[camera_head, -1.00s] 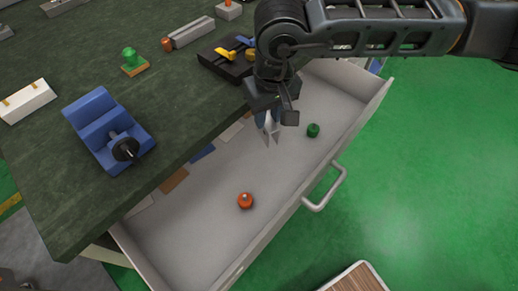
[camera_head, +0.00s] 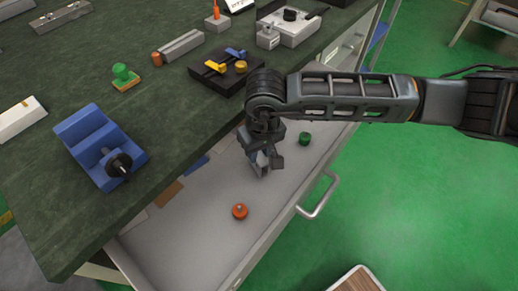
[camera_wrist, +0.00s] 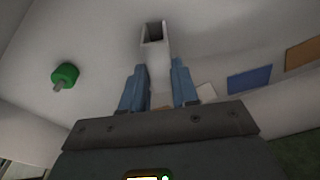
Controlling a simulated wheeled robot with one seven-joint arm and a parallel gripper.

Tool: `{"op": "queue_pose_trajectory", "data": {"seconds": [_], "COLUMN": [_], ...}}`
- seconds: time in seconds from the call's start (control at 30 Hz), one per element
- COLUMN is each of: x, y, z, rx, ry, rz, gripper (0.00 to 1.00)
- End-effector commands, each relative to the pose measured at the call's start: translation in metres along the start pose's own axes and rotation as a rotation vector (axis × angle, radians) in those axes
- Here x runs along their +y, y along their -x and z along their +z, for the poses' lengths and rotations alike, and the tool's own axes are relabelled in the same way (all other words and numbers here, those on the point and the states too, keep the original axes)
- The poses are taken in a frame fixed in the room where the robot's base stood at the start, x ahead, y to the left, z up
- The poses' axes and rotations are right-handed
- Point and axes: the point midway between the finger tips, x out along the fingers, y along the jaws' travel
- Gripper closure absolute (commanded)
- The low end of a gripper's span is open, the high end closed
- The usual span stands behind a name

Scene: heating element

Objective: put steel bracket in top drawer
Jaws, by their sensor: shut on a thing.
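The steel bracket (camera_wrist: 153,50) is a pale grey, hollow-ended piece between the blue fingers of my gripper (camera_wrist: 158,88) in the wrist view. In the head view my gripper (camera_head: 259,165) points down inside the open drawer (camera_head: 170,245), and the bracket (camera_head: 262,171) shows at its tip. My gripper is shut on the bracket. I cannot tell whether the bracket touches the drawer floor.
In the drawer, a green knob (camera_head: 305,139) lies right of my gripper and an orange knob (camera_head: 240,211) nearer the front. The drawer handle (camera_head: 318,198) sticks out. A blue block (camera_head: 100,147) and a black fixture (camera_head: 228,66) stand on the dark worktop.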

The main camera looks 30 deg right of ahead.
Motion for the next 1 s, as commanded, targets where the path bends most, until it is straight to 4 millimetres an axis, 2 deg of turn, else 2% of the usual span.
{"op": "queue_pose_trajectory", "data": {"seconds": [0.17,0.2,0.43,0.77,0.87,1.0], "x": [0.000,-0.001,0.000,0.000,0.000,0.001], "y": [-0.004,-0.003,-0.002,0.002,0.013,0.040], "z": [0.001,0.001,0.000,0.000,-0.001,-0.002], "rx": [0.000,-0.001,0.000,0.000,0.003,0.005], "ry": [0.001,0.001,0.000,-0.001,0.002,0.004], "rz": [0.000,-0.001,-0.001,-0.001,0.000,0.002], "gripper": [1.00,0.67,0.45,0.45,0.45,0.45]}}
